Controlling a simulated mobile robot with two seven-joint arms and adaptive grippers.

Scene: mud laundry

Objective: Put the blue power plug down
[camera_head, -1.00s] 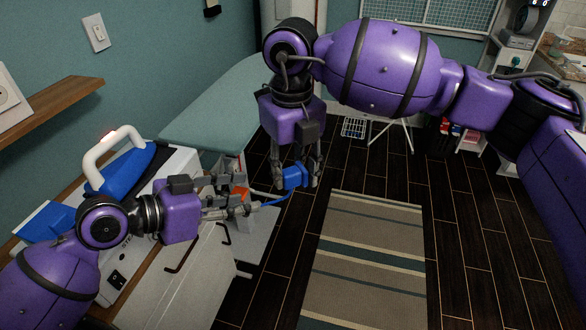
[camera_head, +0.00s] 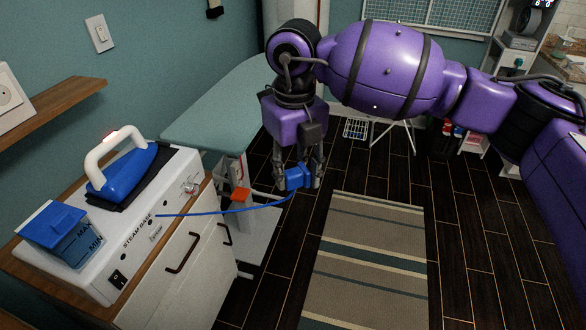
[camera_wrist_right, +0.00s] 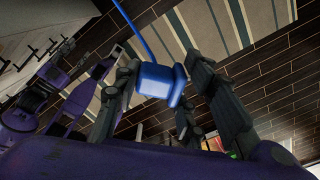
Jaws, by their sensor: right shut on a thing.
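The blue power plug (camera_head: 294,178) is held in the air between the fingers of my right gripper (camera_head: 299,184), which is shut on it. In the right wrist view the plug (camera_wrist_right: 159,84) sits between the dark fingers of my right gripper (camera_wrist_right: 172,95). A blue cord (camera_head: 235,211) runs from the plug left to the front of the white steam base (camera_head: 150,235). My left gripper is not in the head view. Purple arm parts show at the left of the right wrist view, but I cannot make out a left gripper there.
A blue iron (camera_head: 124,172) with a white handle rests on the steam base. A wooden shelf (camera_head: 55,111) with a white socket (camera_head: 8,92) is on the left wall. A teal ironing board (camera_head: 215,112) stands behind. A striped rug (camera_head: 365,255) lies on the dark floor.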

